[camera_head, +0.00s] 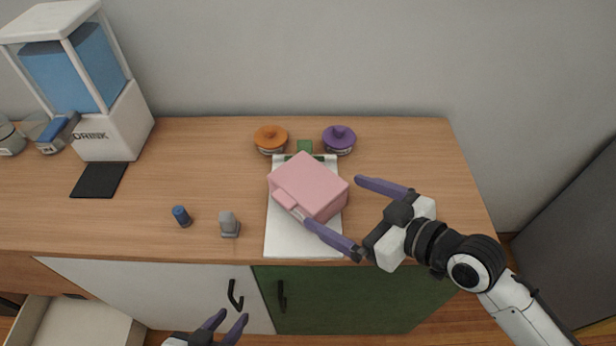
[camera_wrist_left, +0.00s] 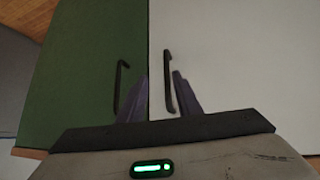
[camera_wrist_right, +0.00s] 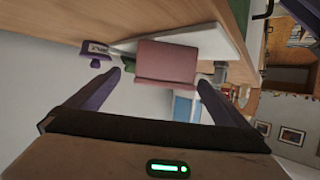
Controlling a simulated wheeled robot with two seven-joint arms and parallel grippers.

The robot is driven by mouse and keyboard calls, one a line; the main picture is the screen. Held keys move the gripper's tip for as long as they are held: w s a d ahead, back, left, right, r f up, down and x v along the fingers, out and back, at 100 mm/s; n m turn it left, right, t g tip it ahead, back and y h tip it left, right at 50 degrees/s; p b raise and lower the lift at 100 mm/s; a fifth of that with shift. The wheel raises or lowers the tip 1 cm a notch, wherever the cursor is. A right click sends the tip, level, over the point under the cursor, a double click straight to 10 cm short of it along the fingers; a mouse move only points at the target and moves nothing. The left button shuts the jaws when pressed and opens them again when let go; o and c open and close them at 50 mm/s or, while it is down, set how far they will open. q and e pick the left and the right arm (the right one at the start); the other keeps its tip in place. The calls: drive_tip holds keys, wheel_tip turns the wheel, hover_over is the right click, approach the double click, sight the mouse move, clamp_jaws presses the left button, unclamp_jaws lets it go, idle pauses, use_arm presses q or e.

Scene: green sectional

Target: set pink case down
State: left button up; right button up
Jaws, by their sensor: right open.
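The pink case (camera_head: 311,184) rests on a white board (camera_head: 290,240) on the wooden counter. It also shows in the right wrist view (camera_wrist_right: 166,62), between and beyond the fingers. My right gripper (camera_head: 356,215) is open, with one finger along the case's near side and the other off to its right. Whether the near finger touches the case, I cannot tell. My left gripper (camera_head: 226,322) is low in front of the cabinet doors, with its fingers apart and nothing between them in the head view. In the left wrist view its fingers (camera_wrist_left: 160,95) point toward the door handles.
An orange-lidded jar (camera_head: 270,139) and a purple-lidded jar (camera_head: 339,139) stand behind the board. A blue cylinder (camera_head: 181,215) and a grey object (camera_head: 229,224) stand left of it. A drink dispenser (camera_head: 90,85) is at the back left. An open drawer (camera_head: 75,325) is at lower left.

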drive_tip(key=x, duration=0.9)
drive_tip(key=shift+a+f, duration=0.1)
drive_tip(key=shift+a, duration=0.4)
drive_tip(key=c, duration=1.3)
wheel_tip(320, 180, up, 10)
drive_tip(key=shift+p, duration=0.7)
drive_tip(key=s+d+r, duration=0.2)
drive_tip(key=s+d, duration=0.2)
drive_tip(key=d, duration=0.3)
drive_tip(key=s+d+r+n+g+y, duration=0.1)
drive_tip(key=s+d+r, duration=0.1)
drive_tip(key=s+d, duration=0.2)
drive_tip(key=s+d+r+n, duration=0.1)
drive_tip(key=s+d+r, duration=0.1)
drive_tip(key=d, duration=0.7)
drive_tip(key=shift+s+d+g, duration=0.15)
drive_tip(key=shift+s+d, duration=0.05)
drive_tip(key=shift+s, duration=0.25)
drive_tip(key=shift+s+d+g, duration=0.15)
drive_tip(key=shift+s+d, duration=0.05)
drive_tip(key=shift+s, duration=0.25)
